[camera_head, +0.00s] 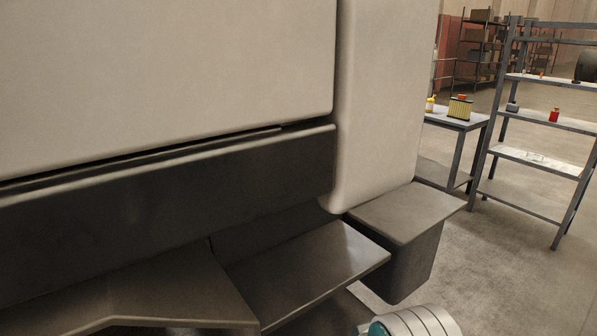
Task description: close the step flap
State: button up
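A dark grey flat panel (308,268), which looks like the step flap, juts out from the lower side of a large beige vehicle body (160,70). It stands out toward the lower right, with its front edge free. A second dark panel (150,285) lies to its left, and a dark box-shaped step (408,225) is to its right. I cannot tell for certain which of these is the flap. Part of my arm, silver and teal, shows at the bottom edge, just below and right of the middle panel. My gripper is not in view.
A dark sill (170,205) runs along the vehicle above the panels. At the right stand a grey table (455,122) with a yellow bottle and a filter-like block, and a metal shelf (545,160) with small items. The concrete floor (500,270) between is clear.

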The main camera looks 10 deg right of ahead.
aim_at(402, 215)
jog(key=z, duration=0.9)
